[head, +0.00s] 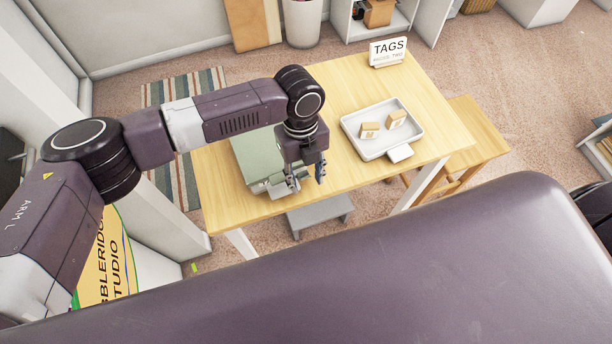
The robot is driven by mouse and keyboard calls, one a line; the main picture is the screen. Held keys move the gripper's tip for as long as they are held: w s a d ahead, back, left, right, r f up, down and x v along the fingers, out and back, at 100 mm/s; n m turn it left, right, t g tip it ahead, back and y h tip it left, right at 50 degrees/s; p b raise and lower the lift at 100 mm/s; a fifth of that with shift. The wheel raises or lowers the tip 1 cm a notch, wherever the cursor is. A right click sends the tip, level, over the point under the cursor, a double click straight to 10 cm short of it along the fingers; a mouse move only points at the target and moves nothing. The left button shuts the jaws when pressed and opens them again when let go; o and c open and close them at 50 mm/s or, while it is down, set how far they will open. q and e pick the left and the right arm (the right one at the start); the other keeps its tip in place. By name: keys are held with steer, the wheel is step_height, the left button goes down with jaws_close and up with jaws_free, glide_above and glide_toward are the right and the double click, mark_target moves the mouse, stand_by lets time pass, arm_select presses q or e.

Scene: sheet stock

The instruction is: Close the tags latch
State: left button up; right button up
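A grey-green box (252,160) sits on the left part of the wooden table, partly hidden behind my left arm and gripper. Some small grey parts show at its front edge beside the gripper, but I cannot tell a latch or its position there. My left gripper (308,178) points down by the box's front right corner, with its two fingers apart and nothing seen between them. I cannot tell whether it touches the box. A white sign reading TAGS (388,51) stands at the table's back edge. My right gripper is not in view.
A wooden bench (480,130) stands to the right and a grey step (320,214) below the front edge. The table's back left is clear.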

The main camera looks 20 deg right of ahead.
mark_target(303, 175)
arm_select(q)
steer(key=shift+r, duration=0.1)
step_height(303, 175, up, 12)
steer(key=w, duration=0.1)
steer(key=shift+w, duration=0.25)
steer(key=shift+a, duration=0.1)
